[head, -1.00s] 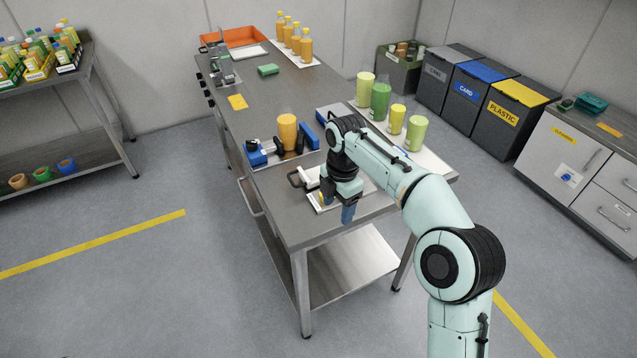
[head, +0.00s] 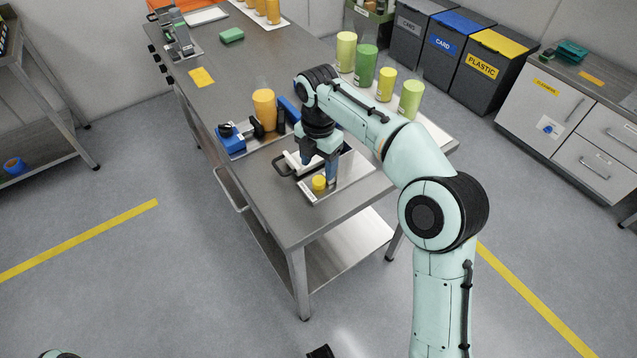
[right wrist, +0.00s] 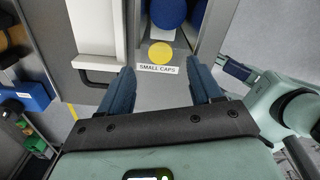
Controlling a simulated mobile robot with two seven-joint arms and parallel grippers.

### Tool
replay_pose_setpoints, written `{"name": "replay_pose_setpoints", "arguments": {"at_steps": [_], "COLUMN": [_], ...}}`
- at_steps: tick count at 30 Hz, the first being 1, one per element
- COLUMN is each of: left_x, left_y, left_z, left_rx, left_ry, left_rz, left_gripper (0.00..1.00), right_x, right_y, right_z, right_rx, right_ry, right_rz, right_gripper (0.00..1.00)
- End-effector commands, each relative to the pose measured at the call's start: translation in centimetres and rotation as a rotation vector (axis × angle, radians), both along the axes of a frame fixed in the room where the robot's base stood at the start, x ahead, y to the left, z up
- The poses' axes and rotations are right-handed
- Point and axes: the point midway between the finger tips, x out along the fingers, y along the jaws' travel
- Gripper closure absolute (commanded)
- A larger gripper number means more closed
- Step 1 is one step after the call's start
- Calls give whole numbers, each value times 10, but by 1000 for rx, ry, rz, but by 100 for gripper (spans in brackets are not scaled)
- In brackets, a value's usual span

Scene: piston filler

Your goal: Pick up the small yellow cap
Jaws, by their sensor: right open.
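The small yellow cap (head: 319,183) sits at the near left end of a pale tray (head: 352,178) on the steel table. In the right wrist view the yellow cap (right wrist: 160,53) lies just beyond the fingertips, above a "SMALL CAPS" label (right wrist: 158,69). My right gripper (head: 320,168) hangs over the tray with its blue fingers pointing down, close behind the cap. In the right wrist view the right gripper (right wrist: 162,78) is open with nothing between its fingers. The cap is fully visible and apart from the fingers. My left gripper is not seen.
A larger blue round thing (right wrist: 168,12) lies behind the cap. A white block with a black handle (head: 298,162) is left of the gripper. Green and yellow cups (head: 365,66) stand behind my right arm.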

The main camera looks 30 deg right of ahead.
Motion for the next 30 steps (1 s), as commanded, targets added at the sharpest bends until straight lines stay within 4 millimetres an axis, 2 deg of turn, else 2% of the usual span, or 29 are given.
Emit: {"name": "replay_pose_setpoints", "arguments": {"at_steps": [4,12,21,22,24,27,30], "left_x": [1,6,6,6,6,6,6], "left_y": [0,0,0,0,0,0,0], "left_z": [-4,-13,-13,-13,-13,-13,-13], "left_rx": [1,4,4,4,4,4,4], "left_ry": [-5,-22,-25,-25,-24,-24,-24], "left_rz": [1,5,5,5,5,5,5], "left_gripper": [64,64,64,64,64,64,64], "right_x": [-1,-2,-2,-2,-2,-2,-2], "right_y": [0,1,1,1,1,1,1], "right_z": [-12,-50,-54,-54,-54,-54,-54], "right_rx": [0,0,0,0,0,0,0], "right_ry": [2,2,0,0,0,0,0], "right_rz": [-1,-2,-2,-2,-2,-2,-2], "right_gripper": [36,36,36,42,65,94,94]}}
